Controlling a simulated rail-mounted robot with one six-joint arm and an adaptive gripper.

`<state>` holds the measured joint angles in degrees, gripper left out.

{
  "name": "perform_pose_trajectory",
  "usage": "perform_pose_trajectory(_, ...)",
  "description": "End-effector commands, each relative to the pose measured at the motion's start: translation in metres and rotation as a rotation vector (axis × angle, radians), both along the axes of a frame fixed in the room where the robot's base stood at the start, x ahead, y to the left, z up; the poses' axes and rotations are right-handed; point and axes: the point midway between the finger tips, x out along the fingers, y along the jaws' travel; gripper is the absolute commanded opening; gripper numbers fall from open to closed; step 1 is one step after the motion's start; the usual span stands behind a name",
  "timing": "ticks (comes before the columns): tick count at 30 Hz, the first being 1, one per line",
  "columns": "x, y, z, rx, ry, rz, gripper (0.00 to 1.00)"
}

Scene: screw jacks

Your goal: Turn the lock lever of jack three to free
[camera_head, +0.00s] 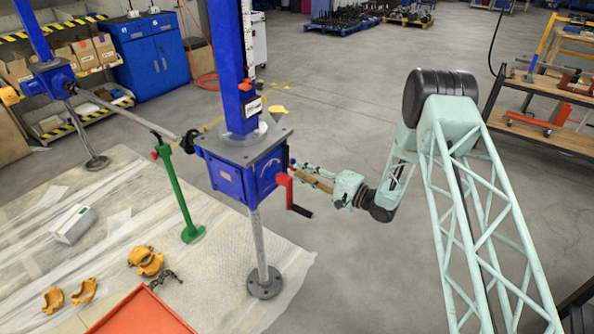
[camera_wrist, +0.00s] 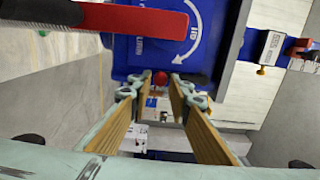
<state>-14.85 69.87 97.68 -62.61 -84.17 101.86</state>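The nearest jack has a blue gearbox (camera_head: 238,175) under a grey plate, a blue column (camera_head: 237,65) and a red crank (camera_head: 290,195) on its right side. I cannot read a jack number. My gripper (camera_head: 300,173) is at that right side, next to the crank. In the wrist view, my gripper (camera_wrist: 153,88) is open, with tan finger pads pointing at the blue housing (camera_wrist: 160,60). A small red knob (camera_wrist: 160,78) shows between the fingertips with gaps on both sides. I cannot tell its depth or whether it belongs to the lock lever. The red crank arm (camera_wrist: 130,18) crosses above.
A white curved arrow label (camera_wrist: 185,35) is on the housing. A yellow piece (camera_head: 277,109) sits by the jack's plate. A shaft (camera_head: 125,113) on a green stand (camera_head: 191,232) leads to another blue jack (camera_head: 52,78). An orange tray (camera_head: 140,312) is in front.

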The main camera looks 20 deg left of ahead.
Motion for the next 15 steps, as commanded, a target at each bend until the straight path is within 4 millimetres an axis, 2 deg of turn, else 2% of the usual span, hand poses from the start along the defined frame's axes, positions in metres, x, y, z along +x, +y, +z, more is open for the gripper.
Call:
perform_pose_trajectory(9,-0.01,-0.046,0.0,-0.001,0.002,-0.002,0.18)
perform_pose_trajectory(15,-0.016,-0.07,0.0,0.0,0.002,-0.001,0.18)
